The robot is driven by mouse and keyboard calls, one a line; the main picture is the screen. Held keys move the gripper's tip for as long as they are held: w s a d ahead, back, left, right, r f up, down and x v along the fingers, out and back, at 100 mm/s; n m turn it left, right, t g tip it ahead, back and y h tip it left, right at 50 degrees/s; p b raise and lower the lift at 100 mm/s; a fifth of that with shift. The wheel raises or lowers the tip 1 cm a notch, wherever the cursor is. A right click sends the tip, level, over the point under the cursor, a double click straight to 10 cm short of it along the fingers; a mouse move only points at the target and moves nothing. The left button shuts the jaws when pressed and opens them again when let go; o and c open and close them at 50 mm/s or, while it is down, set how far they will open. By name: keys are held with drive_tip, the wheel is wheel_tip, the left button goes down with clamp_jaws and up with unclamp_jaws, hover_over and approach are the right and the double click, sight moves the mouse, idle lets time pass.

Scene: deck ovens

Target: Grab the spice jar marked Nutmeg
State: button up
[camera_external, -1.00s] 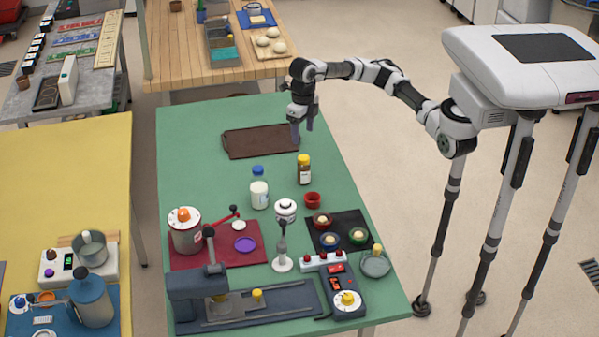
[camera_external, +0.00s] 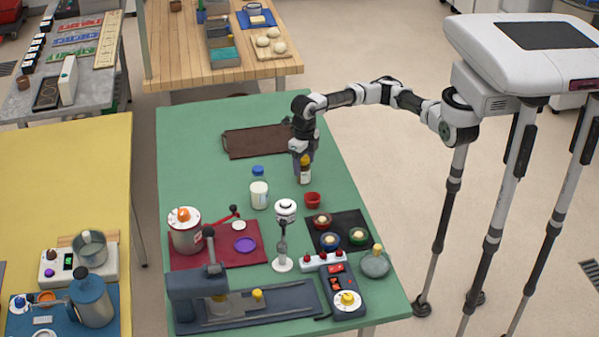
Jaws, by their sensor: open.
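A small brown jar with a yellow lid and a pale label (camera_external: 304,175) stands upright on the green table, right of a white bottle with a blue cap. The label is too small to read, so I cannot tell whether it says Nutmeg. My gripper (camera_external: 303,156) points down at the jar's top, with its open fingers around or just in front of the yellow lid. The lid is partly hidden by the fingers. I cannot tell whether they touch the jar.
The blue-capped bottle (camera_external: 259,190) stands to the left and a red cup (camera_external: 313,200) is close in front. A dark brown tray (camera_external: 250,143) lies behind, partly covered by my gripper. Several bowls sit on a black mat (camera_external: 361,219). The table's left back area is clear.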

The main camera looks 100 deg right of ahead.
drive_tip(key=shift+f, duration=0.2)
drive_tip(key=c, duration=1.1)
drive_tip(key=shift+r, duration=0.1)
